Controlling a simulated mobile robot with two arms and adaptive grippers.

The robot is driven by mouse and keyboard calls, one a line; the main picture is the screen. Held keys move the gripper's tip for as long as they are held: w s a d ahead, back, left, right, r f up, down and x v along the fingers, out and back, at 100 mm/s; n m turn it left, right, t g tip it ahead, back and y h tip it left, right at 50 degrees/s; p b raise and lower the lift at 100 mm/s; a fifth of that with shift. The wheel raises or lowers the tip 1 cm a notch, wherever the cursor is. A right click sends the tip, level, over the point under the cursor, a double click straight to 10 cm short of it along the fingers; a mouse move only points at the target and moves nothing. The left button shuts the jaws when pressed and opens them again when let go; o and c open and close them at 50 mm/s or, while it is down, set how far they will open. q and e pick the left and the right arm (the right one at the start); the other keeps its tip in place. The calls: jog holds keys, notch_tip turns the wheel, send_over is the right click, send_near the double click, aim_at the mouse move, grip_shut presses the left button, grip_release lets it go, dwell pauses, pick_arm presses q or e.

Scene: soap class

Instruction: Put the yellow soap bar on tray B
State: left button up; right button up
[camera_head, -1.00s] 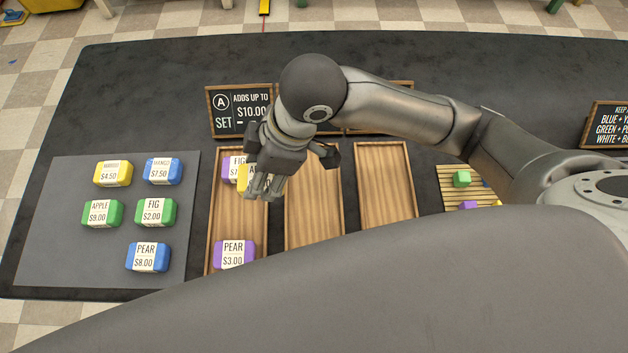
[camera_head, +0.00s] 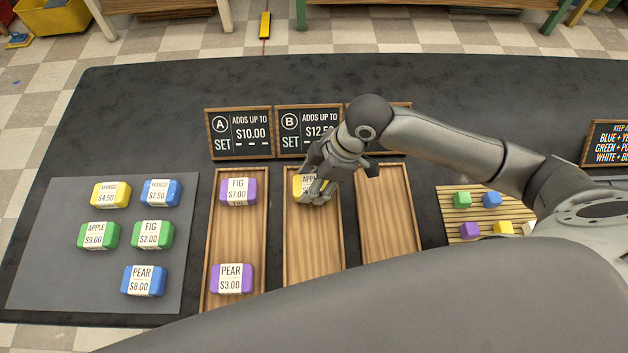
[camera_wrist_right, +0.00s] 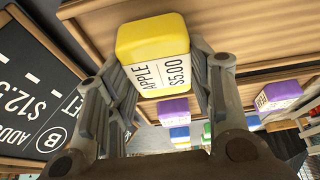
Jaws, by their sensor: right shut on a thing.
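The yellow soap bar (camera_head: 302,183), labelled APPLE $5.00, is at the far end of tray B (camera_head: 313,245), the middle wooden tray behind which sign B (camera_head: 308,131) stands. My right gripper (camera_head: 322,192) is shut on this bar. In the right wrist view the bar (camera_wrist_right: 150,42) sits between the two fingers, its label showing $5.00. I cannot tell whether the bar touches the tray floor. The fingers hide part of it in the head view. Another yellow bar (camera_head: 110,194), MANGO $4.50, lies on the grey mat at left. My left gripper is not in view.
Tray A (camera_head: 235,236), left of tray B, holds two purple bars, FIG (camera_head: 238,190) and PEAR (camera_head: 232,278). The right tray (camera_head: 388,215) looks empty. The grey mat (camera_head: 60,260) holds blue and green bars. A slatted board (camera_head: 450,215) with small cubes is at right.

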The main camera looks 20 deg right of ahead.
jog(key=shift+f, duration=0.3)
jog(key=o, duration=1.1)
jog(key=shift+f, duration=0.1)
jog(key=shift+c, duration=0.2)
jog(key=v, duration=1.2)
jog(key=shift+p, duration=0.45)
